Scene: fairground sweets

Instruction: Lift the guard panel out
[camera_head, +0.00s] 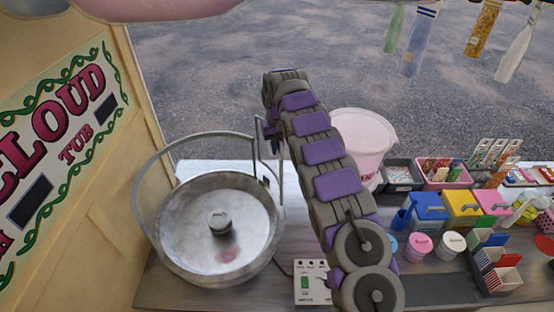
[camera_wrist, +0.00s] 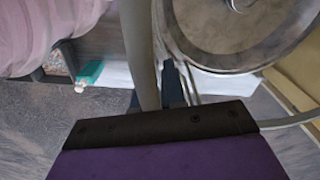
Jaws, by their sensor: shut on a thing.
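The guard panel (camera_head: 139,203) is a clear curved sheet with a grey metal rim. It stands around the left and back of the round metal bowl (camera_head: 185,237), which has a small spinner head (camera_head: 220,222) at its centre. My gripper (camera_head: 272,137) is at the panel's right end, beside the bowl's back right edge, partly hidden by my arm. In the wrist view my dark gripper (camera_wrist: 170,85) is shut on the thin grey edge of the panel, close to the bowl (camera_wrist: 228,30). I cannot tell whether the panel has left its mounting.
A pink tub (camera_head: 362,140) stands just right of my arm. A white control box (camera_head: 311,283) sits in front, right of the bowl. Coloured bins (camera_head: 428,208) and small tubs crowd the counter's right. A painted sign wall (camera_head: 62,140) closes off the left. Bottles hang at upper right.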

